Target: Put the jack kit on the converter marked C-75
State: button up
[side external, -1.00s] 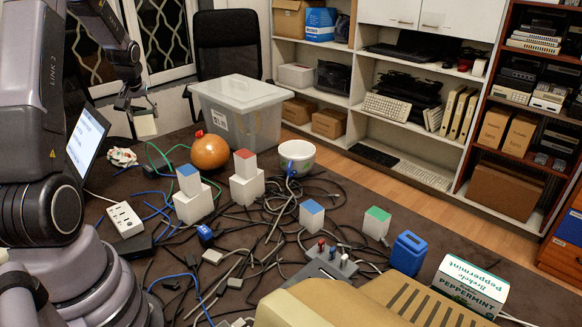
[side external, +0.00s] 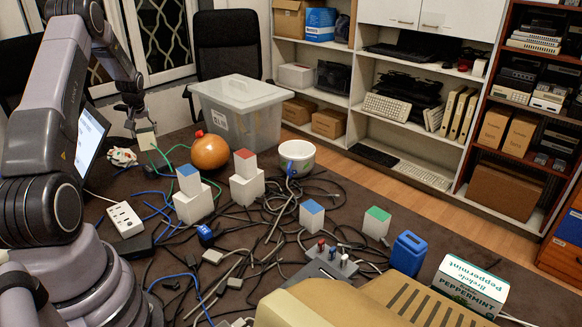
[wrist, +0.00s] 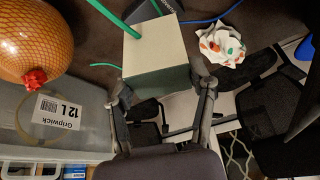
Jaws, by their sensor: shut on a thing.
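My gripper (side external: 138,122) is shut on a pale box (side external: 146,140), held in the air at the back left, left of the orange ball. In the wrist view the pale box (wrist: 160,60) sits between the fingertips (wrist: 163,88); a green rod or cable crosses its upper left. No name shows on it, so I cannot confirm it is the jack kit. White boxes with coloured tops stand on the table: a blue-topped stack (side external: 193,205), a red-topped stack (side external: 246,188), a single blue-topped box (side external: 312,222) and a green-topped box (side external: 375,228). No C-75 marking is readable.
An orange ball (side external: 210,152), a clear lidded bin (side external: 255,115) and a white-green pot (side external: 297,156) stand near the stacks. Loose cables cover much of the table. A crumpled paper item (wrist: 222,44) lies near the held box. A blue can (side external: 408,253) stands at right.

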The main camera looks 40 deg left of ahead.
jog(key=a+f, duration=0.1)
jog(key=w+a+f, duration=0.1)
jog(key=f, duration=0.1)
jog(key=w+a+f, duration=0.1)
jog(key=f, duration=0.1)
jog(key=shift+a+f, duration=0.1)
jog(key=shift+a, duration=0.1)
jog(key=shift+w+a+f, duration=0.1)
jog(key=shift+w+f, duration=0.05)
jog(key=shift+f, duration=1.5)
jog(key=shift+f, duration=0.1)
jog(key=o, duration=1.2)
